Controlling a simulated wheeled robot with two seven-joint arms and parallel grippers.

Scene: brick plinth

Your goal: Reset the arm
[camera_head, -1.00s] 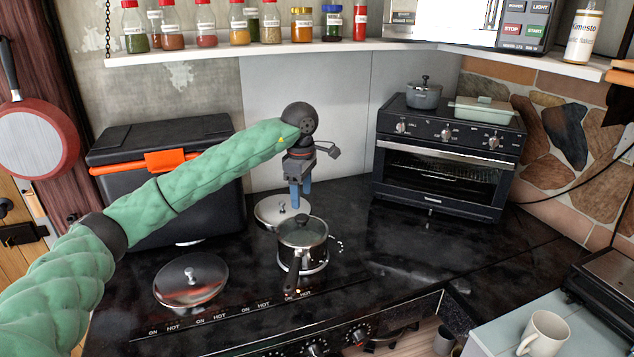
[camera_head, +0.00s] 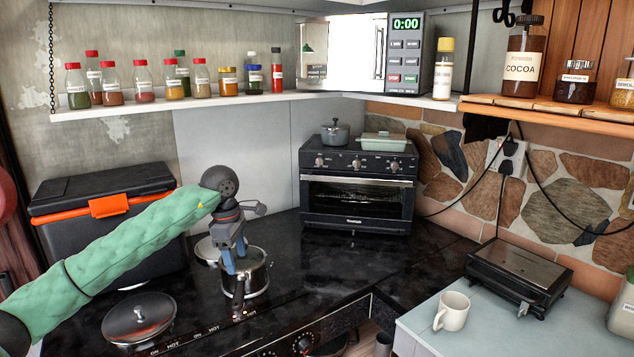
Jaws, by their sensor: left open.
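My left arm, in a green quilted sleeve, reaches in from the left over the stove. Its left gripper (camera_head: 236,262) points down with blue fingers and is open, holding nothing that I can see. The gripper overlaps a small steel pot (camera_head: 258,276) in the picture; whether it touches the pot I cannot tell. The pot stands on the black cooktop, its handle toward the front. A round lid (camera_head: 207,251) lies behind it, partly hidden. My right gripper is not in view.
Another lid (camera_head: 139,317) lies at the front left of the cooktop. A black cool box (camera_head: 60,230) stands behind my arm. A toaster oven (camera_head: 357,190) stands at the back. A mug (camera_head: 452,311) and a black grill (camera_head: 519,276) are on the right counter. A spice shelf (camera_head: 150,107) runs above.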

